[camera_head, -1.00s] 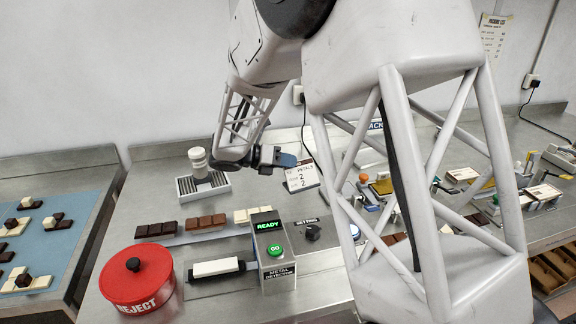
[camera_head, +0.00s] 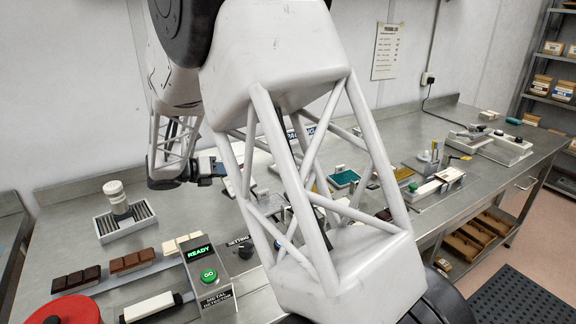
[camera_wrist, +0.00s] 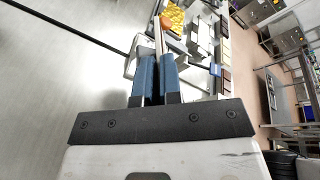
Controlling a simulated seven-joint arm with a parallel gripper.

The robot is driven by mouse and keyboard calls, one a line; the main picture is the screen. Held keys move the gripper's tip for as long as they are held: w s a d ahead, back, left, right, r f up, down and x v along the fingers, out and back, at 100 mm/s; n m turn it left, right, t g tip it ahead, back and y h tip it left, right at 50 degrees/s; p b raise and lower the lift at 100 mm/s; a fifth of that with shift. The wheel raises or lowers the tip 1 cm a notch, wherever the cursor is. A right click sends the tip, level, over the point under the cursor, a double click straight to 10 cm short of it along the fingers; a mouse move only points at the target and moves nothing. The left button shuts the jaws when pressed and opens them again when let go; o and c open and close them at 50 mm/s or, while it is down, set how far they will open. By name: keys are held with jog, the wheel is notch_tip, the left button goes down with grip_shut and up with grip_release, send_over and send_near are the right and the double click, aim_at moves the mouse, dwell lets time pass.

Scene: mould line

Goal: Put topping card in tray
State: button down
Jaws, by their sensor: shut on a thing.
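My gripper (camera_head: 215,168) is at the left of my arm link in the head view, above the bench. In the wrist view its two blue fingers (camera_wrist: 156,75) are shut on a thin flat card, the topping card (camera_wrist: 158,34), seen nearly edge-on beyond the fingertips. In the head view a small part of a pale card (camera_head: 229,187) shows just below the fingertips; its print is unreadable. A teal-filled tray (camera_head: 344,179) stands behind my arm link. Which tray the task means I cannot tell.
A grey ribbed rack (camera_head: 104,229) holds a white cylinder. The metal detector (camera_head: 205,275) shows READY, with chocolate bars (camera_head: 131,263) and a red reject bin (camera_head: 65,311) nearby. A mould station (camera_head: 436,185) stands at right. In the wrist view, yellow pieces (camera_wrist: 173,18) lie near the card.

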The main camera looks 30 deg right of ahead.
jog(key=w+d+n+t, duration=0.1)
jog(key=w+d, duration=0.4)
jog(key=d, duration=0.5)
jog(key=w+d+n+t+y, duration=0.1)
jog(key=w+d+n+t, duration=0.1)
jog(key=w+d, duration=0.4)
jog(key=w+d+n+t+y, duration=0.1)
jog(key=w+d, duration=0.4)
jog(key=d, duration=0.8)
jog(key=n+t, duration=0.1)
jog(key=t, duration=0.1)
jog(key=shift+w+d+r+t, duration=0.2)
jog(key=shift+d+r+t, duration=0.2)
jog(key=shift+f, duration=0.1)
notch_tip(320, 180, down, 6)
jog(key=shift+f, duration=1.9)
jog(key=shift+f, duration=0.15)
jog(key=c, duration=1.3)
grip_release()
